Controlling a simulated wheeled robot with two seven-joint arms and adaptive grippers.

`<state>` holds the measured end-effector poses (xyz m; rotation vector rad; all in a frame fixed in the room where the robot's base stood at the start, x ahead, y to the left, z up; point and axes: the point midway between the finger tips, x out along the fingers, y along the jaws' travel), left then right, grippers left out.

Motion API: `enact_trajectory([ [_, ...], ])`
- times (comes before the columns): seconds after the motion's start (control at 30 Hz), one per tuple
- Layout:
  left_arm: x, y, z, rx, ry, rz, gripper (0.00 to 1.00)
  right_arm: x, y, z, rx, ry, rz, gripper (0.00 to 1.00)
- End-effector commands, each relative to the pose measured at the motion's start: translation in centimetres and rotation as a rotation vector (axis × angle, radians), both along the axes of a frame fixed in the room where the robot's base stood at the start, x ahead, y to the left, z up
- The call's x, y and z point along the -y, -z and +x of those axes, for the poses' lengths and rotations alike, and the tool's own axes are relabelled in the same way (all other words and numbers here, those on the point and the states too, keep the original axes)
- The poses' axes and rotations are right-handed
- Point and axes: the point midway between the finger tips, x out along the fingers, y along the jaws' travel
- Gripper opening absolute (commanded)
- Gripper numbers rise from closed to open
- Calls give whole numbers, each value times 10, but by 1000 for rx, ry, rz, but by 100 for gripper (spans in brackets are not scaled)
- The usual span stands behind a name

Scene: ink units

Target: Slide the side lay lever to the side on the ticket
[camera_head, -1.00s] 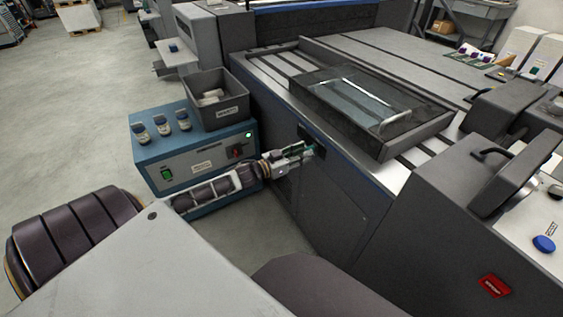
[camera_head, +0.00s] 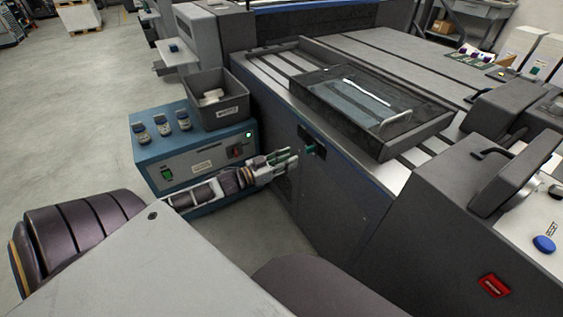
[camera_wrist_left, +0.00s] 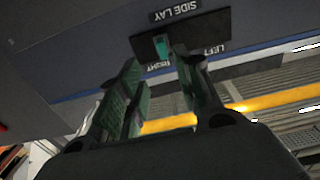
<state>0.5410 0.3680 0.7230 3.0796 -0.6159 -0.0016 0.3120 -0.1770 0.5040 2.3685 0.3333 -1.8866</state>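The side lay lever (camera_head: 312,149) is a small green handle in a dark slot (camera_head: 305,135) on the side panel of the grey press. In the left wrist view the lever (camera_wrist_left: 161,46) stands toward the left end of the slot, on the side of the "RIGHT" label. My left gripper (camera_head: 292,160) is open and empty, just short of the panel and apart from the lever. In the left wrist view its two green-padded fingers (camera_wrist_left: 158,64) are spread below the slot. I cannot pick out a readable ticket. My right gripper is out of view.
A blue control box (camera_head: 180,150) with knobs stands left of the press, close to my left forearm. A grey bin (camera_head: 217,100) sits on it. A glass-topped tray (camera_head: 365,125) lies on the press. A grey console (camera_head: 430,220) juts out at the right.

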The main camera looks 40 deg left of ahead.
Motion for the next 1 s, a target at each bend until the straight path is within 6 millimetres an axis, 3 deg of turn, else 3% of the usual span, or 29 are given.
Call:
enact_trajectory([
  [0.4,-7,1,-19,-1,1,-1,34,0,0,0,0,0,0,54],
  [1.0,-8,0,-21,0,0,0,34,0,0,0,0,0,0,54],
])
